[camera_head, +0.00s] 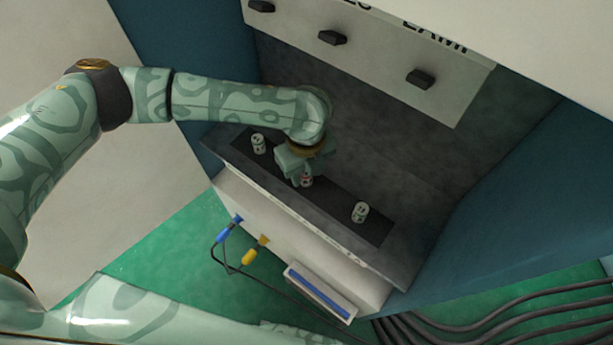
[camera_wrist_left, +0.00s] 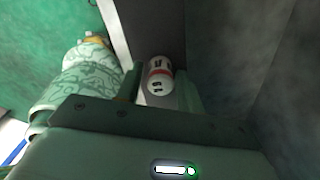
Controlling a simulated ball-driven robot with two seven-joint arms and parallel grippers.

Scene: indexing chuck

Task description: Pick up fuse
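Two more white fuses stand on the strip, one at the far left (camera_head: 258,144) and one at the right (camera_head: 360,212). I do not make out my right gripper.
A grey panel with black knobs (camera_head: 332,38) rises behind the ledge (camera_head: 395,262). Blue (camera_head: 230,232) and yellow (camera_head: 255,250) plugs with cables hang at its front, beside a blue-and-white box (camera_head: 320,292). Black cables (camera_head: 500,318) run along the lower right.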

